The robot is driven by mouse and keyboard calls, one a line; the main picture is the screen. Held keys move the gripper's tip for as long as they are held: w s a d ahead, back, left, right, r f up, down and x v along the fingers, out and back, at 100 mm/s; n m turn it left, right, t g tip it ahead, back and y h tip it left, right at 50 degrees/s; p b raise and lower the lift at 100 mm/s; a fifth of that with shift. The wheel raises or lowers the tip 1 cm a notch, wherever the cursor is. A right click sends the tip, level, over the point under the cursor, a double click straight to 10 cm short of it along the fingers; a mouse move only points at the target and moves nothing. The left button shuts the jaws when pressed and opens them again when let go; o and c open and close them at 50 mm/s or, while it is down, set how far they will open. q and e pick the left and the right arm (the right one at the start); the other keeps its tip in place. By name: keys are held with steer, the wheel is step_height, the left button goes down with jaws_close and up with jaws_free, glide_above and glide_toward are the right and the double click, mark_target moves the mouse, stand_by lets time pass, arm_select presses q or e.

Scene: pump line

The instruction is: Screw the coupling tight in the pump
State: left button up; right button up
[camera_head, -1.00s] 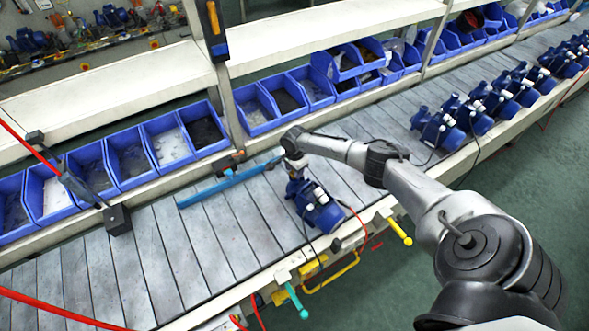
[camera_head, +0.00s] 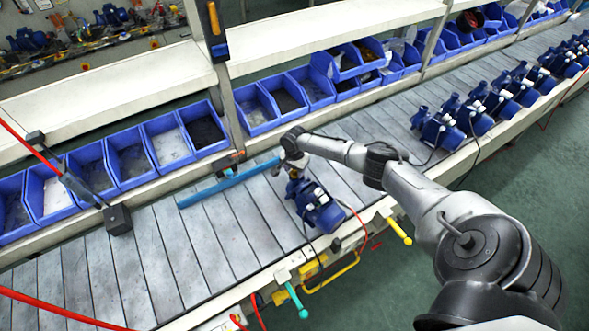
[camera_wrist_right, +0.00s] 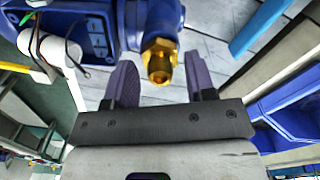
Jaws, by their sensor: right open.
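The blue pump (camera_head: 316,204) stands on the slatted bench, below the end of my right arm in the head view. In the right wrist view the pump (camera_wrist_right: 150,16) is at the top, and the brass coupling (camera_wrist_right: 159,60) sticks out of it toward my gripper. My right gripper (camera_wrist_right: 160,80) is open. Its two fingers stand either side of the coupling, with visible gaps, not clamped on it. My left gripper is not seen.
A light-blue bar (camera_head: 228,182) lies on the bench left of the pump. Blue bins (camera_head: 128,158) line the back. Several more pumps (camera_head: 437,130) stand along the bench to the right. A yellow handle (camera_head: 398,230) is at the front edge. Bare slats (camera_head: 140,270) lie left.

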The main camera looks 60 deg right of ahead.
steer(key=shift+n, duration=1.7)
steer(key=shift+c, duration=0.2)
jaws_close()
steer(key=shift+p, duration=0.45)
